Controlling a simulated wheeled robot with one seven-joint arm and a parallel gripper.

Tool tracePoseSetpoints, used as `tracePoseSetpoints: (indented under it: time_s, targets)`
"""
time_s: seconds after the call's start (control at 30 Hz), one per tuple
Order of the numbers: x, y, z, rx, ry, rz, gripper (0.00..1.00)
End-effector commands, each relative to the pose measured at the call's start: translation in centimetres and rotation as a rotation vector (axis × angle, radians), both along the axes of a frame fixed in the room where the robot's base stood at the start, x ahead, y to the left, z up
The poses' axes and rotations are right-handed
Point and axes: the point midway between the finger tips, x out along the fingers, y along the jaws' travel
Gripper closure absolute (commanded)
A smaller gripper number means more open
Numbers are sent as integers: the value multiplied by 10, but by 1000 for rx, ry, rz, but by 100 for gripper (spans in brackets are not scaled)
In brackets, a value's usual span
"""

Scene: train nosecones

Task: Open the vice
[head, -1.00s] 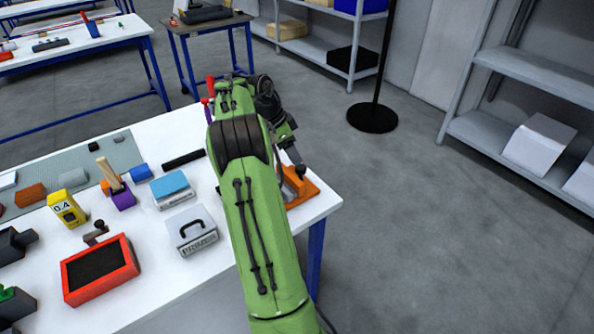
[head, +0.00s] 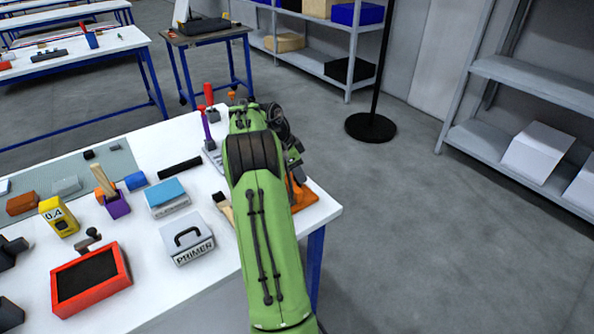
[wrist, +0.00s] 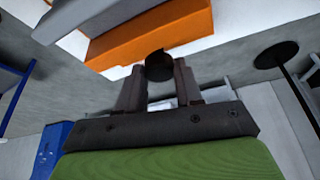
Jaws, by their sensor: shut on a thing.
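The orange vice (head: 305,197) stands near the right corner of the white table in the head view, mostly hidden behind my green arm. In the wrist view its orange body (wrist: 165,38) fills the top, with a grey part alongside. My gripper (wrist: 158,80) is shut on a dark round knob (wrist: 159,66) that sits right in front of the orange body. The two fingers press on either side of the knob. I cannot tell how far apart the vice jaws are.
A grey primer box (head: 187,240), a blue-topped box (head: 167,195) and a brush (head: 224,207) lie left of my arm. A tool with a purple and red handle (head: 208,125) stands behind. Open floor and shelves (head: 535,90) are to the right.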

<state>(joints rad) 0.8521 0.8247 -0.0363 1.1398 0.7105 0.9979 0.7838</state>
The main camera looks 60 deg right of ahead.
Motion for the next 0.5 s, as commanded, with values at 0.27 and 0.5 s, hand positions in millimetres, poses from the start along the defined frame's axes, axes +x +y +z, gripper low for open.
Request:
tracePoseSetpoints:
  time_s: [0.27, 0.5]
  targets:
    - [0, 0, -1, 1, -1, 34, 95]
    - [-1, 1, -2, -1, -1, 163, 95]
